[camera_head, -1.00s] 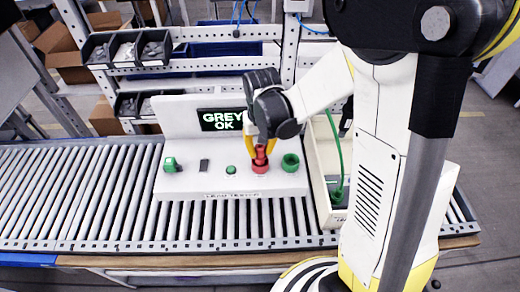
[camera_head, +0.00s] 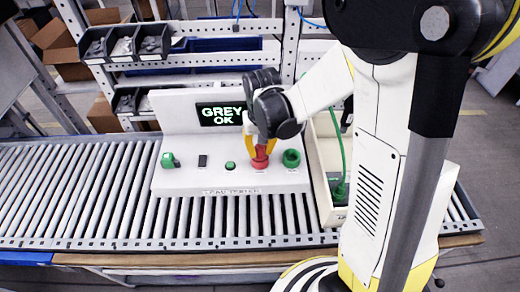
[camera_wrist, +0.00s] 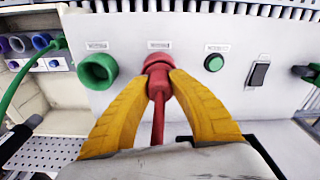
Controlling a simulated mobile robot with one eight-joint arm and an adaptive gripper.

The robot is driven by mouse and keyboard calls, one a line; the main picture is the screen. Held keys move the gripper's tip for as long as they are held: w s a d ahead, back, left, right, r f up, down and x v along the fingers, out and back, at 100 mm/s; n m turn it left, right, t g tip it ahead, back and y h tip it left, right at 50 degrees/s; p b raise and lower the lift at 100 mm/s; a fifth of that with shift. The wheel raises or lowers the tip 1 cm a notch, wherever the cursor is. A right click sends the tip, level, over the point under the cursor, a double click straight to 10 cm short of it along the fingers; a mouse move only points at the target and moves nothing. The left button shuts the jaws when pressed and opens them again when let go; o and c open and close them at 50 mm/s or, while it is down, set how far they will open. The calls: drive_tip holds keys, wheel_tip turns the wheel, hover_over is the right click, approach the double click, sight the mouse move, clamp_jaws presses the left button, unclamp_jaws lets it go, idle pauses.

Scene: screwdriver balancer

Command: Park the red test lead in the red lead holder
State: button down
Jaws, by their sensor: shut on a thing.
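The red test lead (camera_wrist: 158,100) is between the yellow fingers of my gripper (camera_wrist: 158,85), which is shut on it. Its red cable runs back toward my wrist. The red holder (camera_wrist: 158,62) is a red ring on the white panel, right at the lead's front end. In the head view the gripper (camera_head: 262,150) points down over the red holder (camera_head: 260,163). The lead's end meets the ring; how deep it sits in it is hidden.
The white lead tester (camera_head: 180,183) stands on a roller conveyor (camera_head: 70,195), its screen (camera_head: 222,115) reading "GREY OK". A green holder (camera_head: 291,158) and a green button (camera_head: 230,166) flank the red holder. A beige bin (camera_head: 322,185) holding a green cable (camera_head: 338,145) is at right.

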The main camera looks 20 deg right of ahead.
drive_tip(key=c, duration=1.2)
unclamp_jaws()
drive_tip(key=shift+r, duration=0.1)
drive_tip(key=r, duration=1.1)
drive_tip(key=shift+s+r, duration=0.4)
drive_tip(key=shift+f, duration=0.1)
